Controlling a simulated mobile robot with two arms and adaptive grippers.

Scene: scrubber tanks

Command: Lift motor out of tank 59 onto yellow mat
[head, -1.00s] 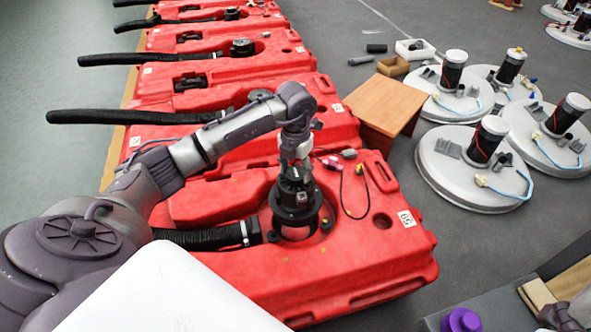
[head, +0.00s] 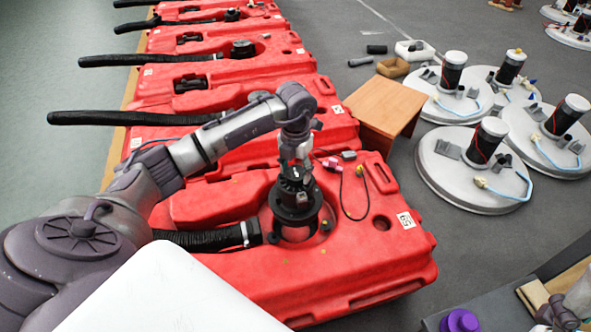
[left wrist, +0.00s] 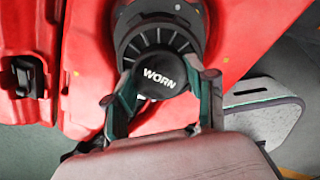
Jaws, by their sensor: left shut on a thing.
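Tank 59 (head: 350,262) is the nearest red tank in the head view, with its number label at the right end. The dark round motor (head: 296,212) stands upright at the tank's round opening, part of which shows below it. I cannot tell whether it is clear of the opening. My left gripper (head: 295,177) is shut on the motor's top from above. I cannot make out a yellow mat.
A black hose (head: 205,239) joins the tank left of the motor, and a thin cable (head: 343,200) lies to its right. More red tanks (head: 240,95) line up behind. A wooden stand (head: 385,106) and white discs with motors (head: 470,170) stand on the right floor.

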